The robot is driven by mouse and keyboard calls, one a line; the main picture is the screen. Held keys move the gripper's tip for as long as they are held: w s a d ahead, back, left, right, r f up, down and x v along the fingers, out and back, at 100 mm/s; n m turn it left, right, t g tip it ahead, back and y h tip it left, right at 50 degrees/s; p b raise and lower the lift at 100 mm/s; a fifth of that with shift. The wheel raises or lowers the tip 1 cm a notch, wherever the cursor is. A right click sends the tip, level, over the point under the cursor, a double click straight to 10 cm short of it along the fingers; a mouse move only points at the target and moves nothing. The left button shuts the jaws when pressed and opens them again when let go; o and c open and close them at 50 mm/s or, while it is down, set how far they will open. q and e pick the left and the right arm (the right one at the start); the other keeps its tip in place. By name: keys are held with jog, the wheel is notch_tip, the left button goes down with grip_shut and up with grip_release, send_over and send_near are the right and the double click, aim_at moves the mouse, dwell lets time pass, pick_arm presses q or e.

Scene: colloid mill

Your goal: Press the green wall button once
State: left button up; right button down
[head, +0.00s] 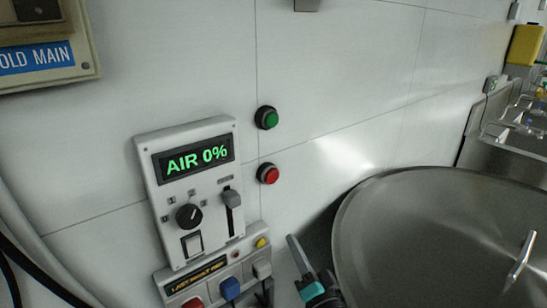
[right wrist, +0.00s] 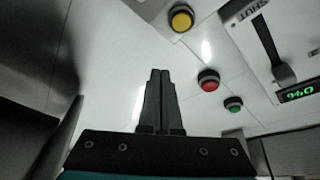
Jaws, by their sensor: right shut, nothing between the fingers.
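The green wall button (head: 266,118) is a round green cap in a dark ring on the white wall, right of the AIR 0% display. It also shows in the right wrist view (right wrist: 233,104), right of my fingers. The red button (head: 268,173) is directly below the green one; the wrist view shows it too (right wrist: 208,80), nearer my fingers. My right gripper (head: 291,239) is shut and empty, low in the head view, below both buttons. Its two fingers lie together in the wrist view (right wrist: 160,72) and appear apart from the buttons. My left gripper is not in view.
A grey control panel (head: 223,124) with knob and slider is left of the buttons. A lower box (head: 172,279) carries coloured plugs and a small yellow button (head: 261,242). A large round metal lid (head: 430,215) fills the lower right. The wall around the green button is clear.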

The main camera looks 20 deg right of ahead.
notch_tip(320, 180, up, 13)
jog(key=s+m+t+p, duration=0.1)
jog(key=m+t, duration=0.2)
jog(key=m+t+h+p, duration=0.2)
jog(key=m+t, duration=0.1)
send_near(271, 120)
jog(key=s+d+r, duration=0.4)
jog(key=d+r, duration=0.1)
jog(key=shift+s+r, duration=0.1)
jog(key=shift+s, duration=0.1)
jog(key=shift+w+y+b, duration=0.15)
jog(key=shift+y+b, duration=0.15)
jog(key=w+a+b, duration=0.1)
jog(key=w+a, duration=0.2)
jog(key=w, duration=0.5)
jog(key=shift+a+b, duration=0.2)
jog(key=shift+b, duration=0.1)
dwell(0.5)
jog(key=shift+w+a, duration=0.15)
jog(key=shift+w, duration=0.2)
